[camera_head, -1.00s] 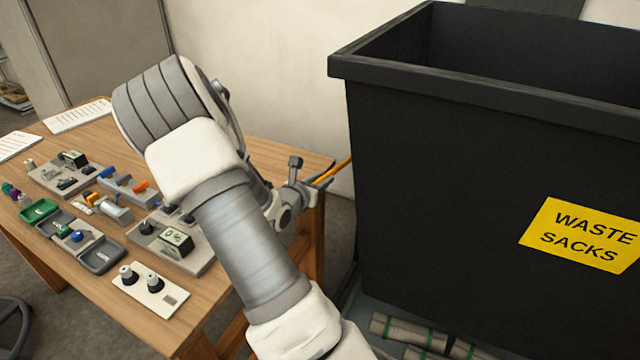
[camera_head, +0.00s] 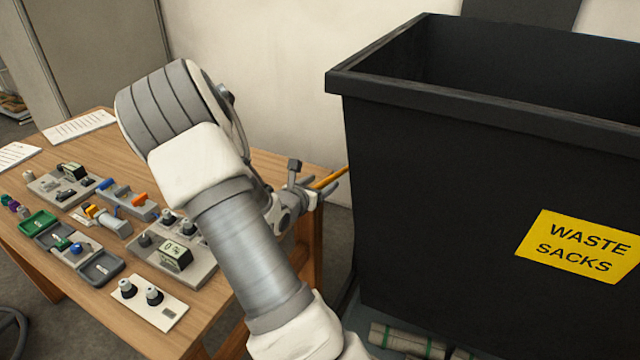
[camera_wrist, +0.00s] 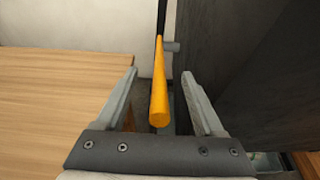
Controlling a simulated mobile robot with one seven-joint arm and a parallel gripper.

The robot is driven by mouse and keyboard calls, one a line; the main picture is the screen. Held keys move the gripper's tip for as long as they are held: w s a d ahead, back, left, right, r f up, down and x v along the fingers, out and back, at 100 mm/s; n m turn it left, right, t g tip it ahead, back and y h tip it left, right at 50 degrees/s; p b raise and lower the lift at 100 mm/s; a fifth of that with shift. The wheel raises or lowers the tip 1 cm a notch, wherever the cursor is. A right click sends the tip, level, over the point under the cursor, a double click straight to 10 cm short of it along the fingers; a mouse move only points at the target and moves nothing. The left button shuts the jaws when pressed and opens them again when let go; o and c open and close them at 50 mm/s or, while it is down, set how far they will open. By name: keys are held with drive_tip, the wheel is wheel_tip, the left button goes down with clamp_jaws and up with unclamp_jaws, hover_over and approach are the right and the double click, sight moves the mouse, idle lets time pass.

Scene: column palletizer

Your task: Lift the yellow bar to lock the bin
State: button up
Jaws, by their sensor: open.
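The yellow bar (camera_wrist: 159,85) runs lengthwise between the two open fingers of my gripper (camera_wrist: 160,90) in the wrist view, with gaps on both sides. Its near end is close to the gripper's palm, and its far end meets a dark rod. In the head view the bar (camera_head: 330,178) shows as a short orange-yellow piece by the bin's left side, at my gripper (camera_head: 325,188). The black bin (camera_head: 480,190) carries a yellow "WASTE SACKS" label and stands right of my arm. Its dark wall (camera_wrist: 255,70) fills the right of the wrist view. My arm hides part of the gripper.
A wooden table (camera_head: 200,322) stands left, holding several small devices, trays and papers. Its top (camera_wrist: 60,110) also shows in the wrist view. Rolled sacks (camera_head: 405,341) lie below the bin. A pale wall (camera_head: 275,70) is behind. The gap between table and bin is narrow.

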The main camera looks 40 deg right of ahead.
idle(0.4)
drive_tip(key=s+a+p, duration=0.1)
drive_tip(key=s+a, duration=0.4)
drive_tip(key=a, duration=0.7)
idle(0.3)
drive_tip(key=s+a+r+m+g+y+p, duration=0.1)
drive_tip(key=s+a+r+m+g+y, duration=0.15)
drive_tip(key=s+r+m, duration=0.35)
drive_tip(key=s+a+r+m+g+y+p, duration=0.1)
drive_tip(key=s+r+m+g, duration=0.3)
drive_tip(key=m, duration=0.3)
drive_tip(key=s+a+r+m+t+y+p, duration=0.1)
drive_tip(key=s+a+r+m+t+y, duration=0.2)
drive_tip(key=a, duration=0.6)
drive_tip(key=s+a+r+m+t+y+p, duration=0.1)
drive_tip(key=s+a+r+m+t+y, duration=0.2)
drive_tip(key=a+r+m+y, duration=0.3)
drive_tip(key=s+a+r+y, duration=0.1)
drive_tip(key=a+r, duration=0.1)
drive_tip(key=a, duration=0.1)
drive_tip(key=shift+r, duration=0.35)
